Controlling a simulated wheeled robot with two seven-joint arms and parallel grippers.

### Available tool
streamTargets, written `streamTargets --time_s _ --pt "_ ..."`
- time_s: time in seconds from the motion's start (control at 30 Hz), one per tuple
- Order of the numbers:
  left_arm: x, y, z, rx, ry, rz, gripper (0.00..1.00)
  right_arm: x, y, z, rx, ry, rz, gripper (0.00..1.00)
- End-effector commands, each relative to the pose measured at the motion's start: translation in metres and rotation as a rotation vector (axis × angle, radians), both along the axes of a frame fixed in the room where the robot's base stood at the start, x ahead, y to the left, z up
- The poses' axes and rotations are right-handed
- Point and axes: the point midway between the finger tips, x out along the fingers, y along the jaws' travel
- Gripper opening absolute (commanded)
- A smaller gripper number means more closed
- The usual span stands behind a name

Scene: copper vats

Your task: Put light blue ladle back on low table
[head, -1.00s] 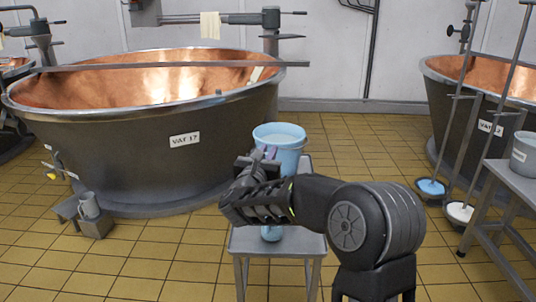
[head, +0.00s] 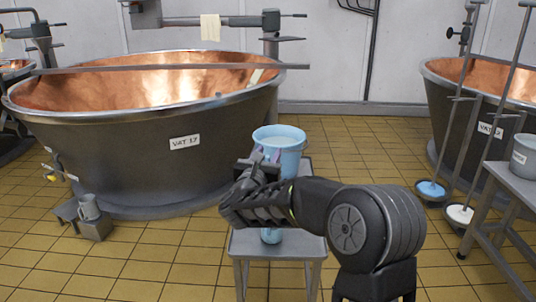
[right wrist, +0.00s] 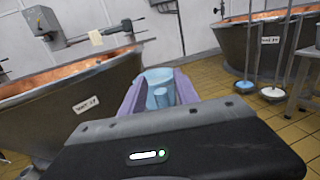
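The low table (head: 246,244) is a small grey stand in front of me. A light blue bucket (head: 280,143) stands on its far part; it also shows in the right wrist view (right wrist: 153,77). A small light blue piece (head: 271,236), apparently the ladle, shows low on the table under my right arm. The right wrist view shows a light blue cup shape (right wrist: 160,98), likely the ladle, in front of the bucket. My right gripper (head: 265,156) is above the table, its lilac fingers apart on either side of that cup in the view. Contact cannot be seen. My left gripper is not in view.
A large copper vat (head: 180,170) stands at left behind the table, with a grey jug (head: 88,207) on a step beside it. Another vat (head: 460,135) and a grey side table (head: 510,180) with a bucket (head: 525,152) are at right.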

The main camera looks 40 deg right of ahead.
Motion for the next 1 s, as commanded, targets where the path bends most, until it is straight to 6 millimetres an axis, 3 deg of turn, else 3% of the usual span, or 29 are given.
streamTargets --time_s 0.6,1.0 --pt "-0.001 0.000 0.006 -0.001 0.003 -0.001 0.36 -0.070 0.084 -0.002 0.000 0.000 0.003 0.37" --pt "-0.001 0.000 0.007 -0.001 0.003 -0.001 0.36 -0.077 0.092 -0.002 0.000 0.000 0.000 0.37"
